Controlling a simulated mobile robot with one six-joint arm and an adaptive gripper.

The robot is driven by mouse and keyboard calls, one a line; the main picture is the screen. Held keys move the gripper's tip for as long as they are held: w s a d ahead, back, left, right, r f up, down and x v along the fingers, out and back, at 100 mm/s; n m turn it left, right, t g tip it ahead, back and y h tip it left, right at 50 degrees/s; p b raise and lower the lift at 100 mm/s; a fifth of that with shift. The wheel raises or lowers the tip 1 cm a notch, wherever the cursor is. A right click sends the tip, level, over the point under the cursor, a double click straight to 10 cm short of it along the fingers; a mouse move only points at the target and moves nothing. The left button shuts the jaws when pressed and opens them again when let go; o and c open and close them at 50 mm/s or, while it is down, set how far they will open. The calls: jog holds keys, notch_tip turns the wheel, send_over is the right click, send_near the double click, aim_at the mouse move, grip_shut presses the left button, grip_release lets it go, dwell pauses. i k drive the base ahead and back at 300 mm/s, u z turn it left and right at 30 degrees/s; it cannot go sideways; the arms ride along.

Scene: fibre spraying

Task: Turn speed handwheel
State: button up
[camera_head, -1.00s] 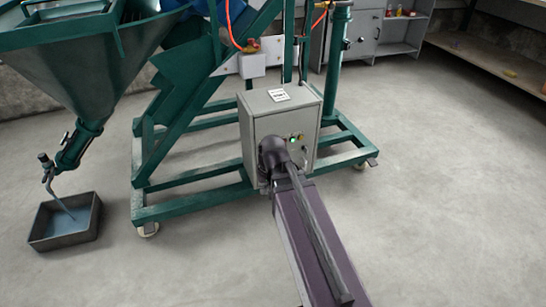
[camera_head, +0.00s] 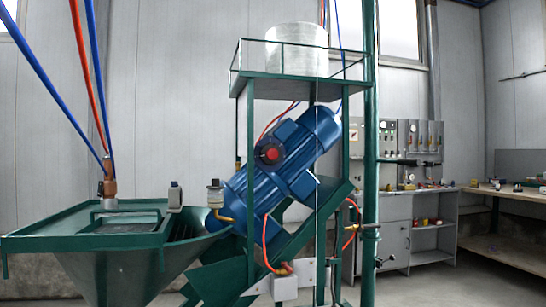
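A large blue motor and drive unit (camera_head: 296,165) sits tilted on the green machine frame (camera_head: 368,220) in the middle of the view. On its near side is a round dark part with a red centre (camera_head: 272,153); it looks like the speed handwheel, but its rim is too small to make out. Nothing of mine touches it. My gripper and arm are not in view.
A green hopper (camera_head: 110,262) stands at the lower left, with blue and red hoses above it. A white drum (camera_head: 297,50) sits on a railed platform above the motor. Grey cabinets (camera_head: 396,238) and a wooden workbench (camera_head: 505,195) stand behind at right.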

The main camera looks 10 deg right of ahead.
aim_at(271, 154)
jog(key=k, duration=1.3)
jog(key=u, duration=0.65)
jog(key=i, duration=1.9)
jog(key=z, duration=0.65)
